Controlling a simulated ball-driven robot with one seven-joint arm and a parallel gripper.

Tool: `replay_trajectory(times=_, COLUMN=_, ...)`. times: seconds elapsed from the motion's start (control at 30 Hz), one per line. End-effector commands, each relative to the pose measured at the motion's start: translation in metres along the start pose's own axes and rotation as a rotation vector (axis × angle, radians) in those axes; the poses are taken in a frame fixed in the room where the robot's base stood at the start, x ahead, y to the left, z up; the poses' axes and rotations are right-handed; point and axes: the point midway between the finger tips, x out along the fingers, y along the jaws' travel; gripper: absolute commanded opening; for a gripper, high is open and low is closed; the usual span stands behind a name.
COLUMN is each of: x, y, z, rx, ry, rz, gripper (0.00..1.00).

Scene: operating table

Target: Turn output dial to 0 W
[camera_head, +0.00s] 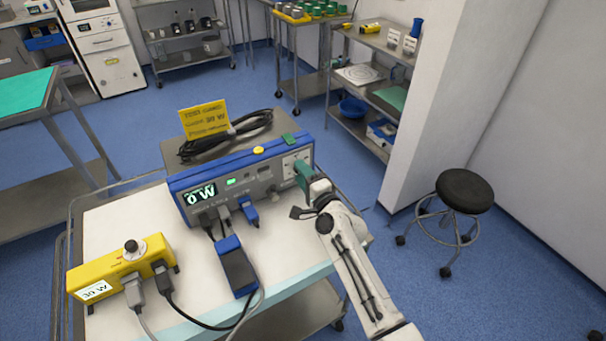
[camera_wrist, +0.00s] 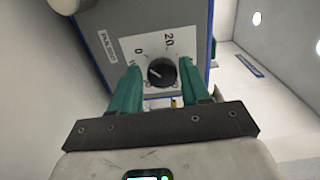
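The blue-framed generator unit (camera_head: 225,178) stands on the white cart; its display (camera_head: 199,194) reads 0 W. In the wrist view the black output dial (camera_wrist: 161,73) sits on a white scale plate, where 20 is readable at the top. The dial's pointer mark appears to point to the upper left. My gripper (camera_wrist: 160,68) has a green finger on each side of the dial, with a small gap showing on both sides. In the head view my gripper (camera_head: 302,172) is at the right end of the front panel and hides the dial.
A yellow box (camera_head: 120,270) with a knob and a 30 W label stands at the cart's front left. A blue-and-black device (camera_head: 236,266) and cables lie before the unit. A yellow sign (camera_head: 204,119) and coiled black cable (camera_head: 225,136) are on top. A stool (camera_head: 464,192) stands right.

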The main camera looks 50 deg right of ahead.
Motion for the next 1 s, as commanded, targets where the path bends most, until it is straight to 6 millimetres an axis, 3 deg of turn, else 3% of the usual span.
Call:
replay_trajectory(times=0.17, x=0.000, y=-0.001, z=0.000, rx=0.001, ry=0.001, rz=-0.002, gripper=0.63)
replay_trajectory(times=0.47, x=-0.003, y=-0.001, z=-0.001, rx=0.002, ry=0.002, rz=-0.001, gripper=0.63)
replay_trajectory(times=0.57, x=-0.013, y=-0.001, z=-0.001, rx=0.001, ry=0.001, rz=-0.001, gripper=0.63)
replay_trajectory(times=1.0, x=-0.089, y=0.001, z=0.000, rx=0.000, ry=0.001, rz=0.000, gripper=0.63)
